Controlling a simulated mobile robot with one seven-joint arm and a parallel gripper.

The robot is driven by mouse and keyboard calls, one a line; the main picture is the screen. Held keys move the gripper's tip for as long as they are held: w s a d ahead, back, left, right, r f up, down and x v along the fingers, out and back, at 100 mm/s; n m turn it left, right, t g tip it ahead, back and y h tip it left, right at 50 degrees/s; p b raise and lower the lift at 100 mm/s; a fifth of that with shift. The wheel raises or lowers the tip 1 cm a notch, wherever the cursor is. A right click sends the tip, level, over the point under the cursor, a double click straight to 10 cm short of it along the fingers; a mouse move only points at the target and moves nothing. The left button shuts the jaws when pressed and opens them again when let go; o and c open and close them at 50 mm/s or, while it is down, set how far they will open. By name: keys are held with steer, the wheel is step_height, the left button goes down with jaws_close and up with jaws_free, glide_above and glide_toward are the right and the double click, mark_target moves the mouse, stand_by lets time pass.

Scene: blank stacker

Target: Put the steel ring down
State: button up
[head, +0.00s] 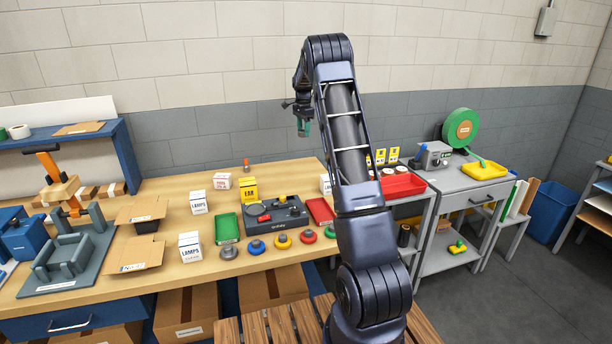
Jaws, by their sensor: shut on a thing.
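My gripper (303,128) hangs high over the back of the wooden workbench (180,222), near the wall and pointing down. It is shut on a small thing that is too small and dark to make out. I cannot tell from this view whether that thing is the steel ring. No ring stands out clearly on the bench. The held thing is well above the bench top, apart from everything on it.
A dark device (290,216) sits mid-bench between a green tray (227,228) and a red tray (320,211). Several coloured knobs (282,241) line the front edge. Boxes of lamps (190,246) and a yellow box (249,189) stand nearby. A grey fixture (70,254) is at left.

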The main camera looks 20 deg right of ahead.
mark_target(307, 175)
steer(key=shift+d, duration=0.65)
steer(key=shift+s+d+f, duration=0.1)
steer(key=shift+d+f, duration=0.1)
steer(key=shift+f, duration=0.15)
step_height(307, 175, down, 19)
steer(key=shift+f, duration=0.15)
steer(key=shift+f, duration=0.15)
steer(key=o, duration=1.1)
steer(key=shift+o, duration=0.2)
